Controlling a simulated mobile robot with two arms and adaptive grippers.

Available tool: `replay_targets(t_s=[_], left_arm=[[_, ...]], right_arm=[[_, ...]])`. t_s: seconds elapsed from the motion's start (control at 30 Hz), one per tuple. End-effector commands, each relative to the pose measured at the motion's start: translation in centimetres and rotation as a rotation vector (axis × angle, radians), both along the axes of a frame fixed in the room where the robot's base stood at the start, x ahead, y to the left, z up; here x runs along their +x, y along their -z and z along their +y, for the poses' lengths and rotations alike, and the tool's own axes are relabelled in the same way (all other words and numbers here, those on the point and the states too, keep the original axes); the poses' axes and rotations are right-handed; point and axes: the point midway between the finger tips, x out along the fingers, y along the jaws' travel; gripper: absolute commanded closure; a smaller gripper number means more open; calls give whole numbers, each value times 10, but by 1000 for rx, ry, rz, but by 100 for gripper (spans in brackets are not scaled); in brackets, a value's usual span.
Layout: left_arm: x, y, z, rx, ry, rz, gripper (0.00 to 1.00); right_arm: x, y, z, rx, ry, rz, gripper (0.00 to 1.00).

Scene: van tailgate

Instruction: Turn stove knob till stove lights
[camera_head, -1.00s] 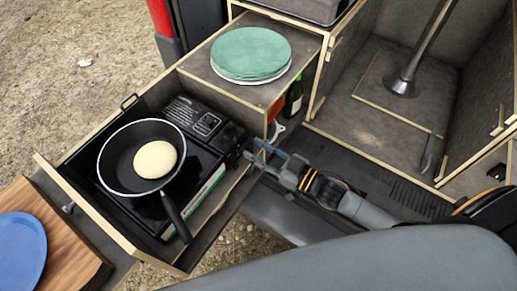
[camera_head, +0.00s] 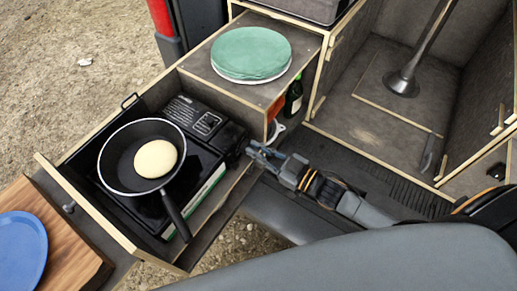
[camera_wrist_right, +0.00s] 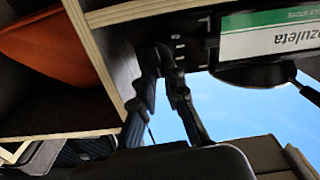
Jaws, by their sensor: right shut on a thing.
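The black camping stove (camera_head: 200,130) sits in the pulled-out wooden drawer; its side with a green and white label (camera_wrist_right: 270,35) shows in the right wrist view. A black frying pan (camera_head: 117,172) with a pale round pancake (camera_head: 156,159) covers the burner, so no flame can be made out. My right gripper (camera_head: 254,150) reaches the stove's right end from the right. In the wrist view its fingers (camera_wrist_right: 160,62) are shut on the dark stove knob (camera_wrist_right: 154,52), which they mostly hide. My left gripper is not in view.
A green bottle (camera_head: 293,97) stands in the cabinet opening close to my right gripper. A blue plate (camera_head: 20,250) lies on a wooden board (camera_head: 75,255) at the lower left.

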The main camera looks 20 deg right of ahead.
Motion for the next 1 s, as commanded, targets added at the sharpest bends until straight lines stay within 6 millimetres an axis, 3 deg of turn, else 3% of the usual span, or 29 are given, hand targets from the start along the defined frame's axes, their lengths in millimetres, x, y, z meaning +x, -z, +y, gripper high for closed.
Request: replay_targets(t_s=[1.0], left_arm=[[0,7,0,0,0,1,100]], right_arm=[[-7,9,9,-739,1,-576,100]])
